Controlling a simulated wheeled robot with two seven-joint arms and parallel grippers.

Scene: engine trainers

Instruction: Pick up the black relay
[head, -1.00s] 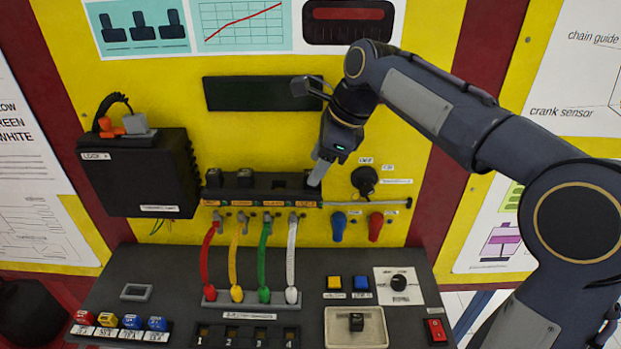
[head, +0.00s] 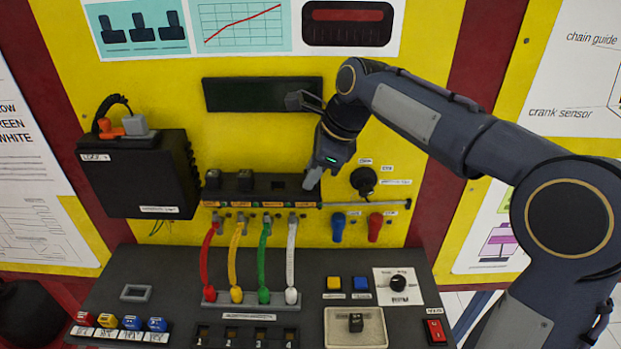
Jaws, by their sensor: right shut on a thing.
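My right gripper (head: 311,182) reaches the right end of the black relay rack (head: 262,193) on the yellow panel. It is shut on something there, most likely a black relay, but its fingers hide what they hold. Two black relays stand in the rack's left part, one at the far left (head: 213,178) and one beside it (head: 245,179). The slot (head: 279,184) to the left of the gripper looks empty. Another small black block like a relay (head: 356,322) sits in the pale tray (head: 338,341) on the console. My left gripper is out of view.
Red, yellow, green and white cables (head: 291,255) hang below the rack. A black box (head: 140,180) is at the left. A black knob (head: 363,180) and blue and red handles (head: 375,228) are right of the rack. The console has buttons and a dial (head: 398,284).

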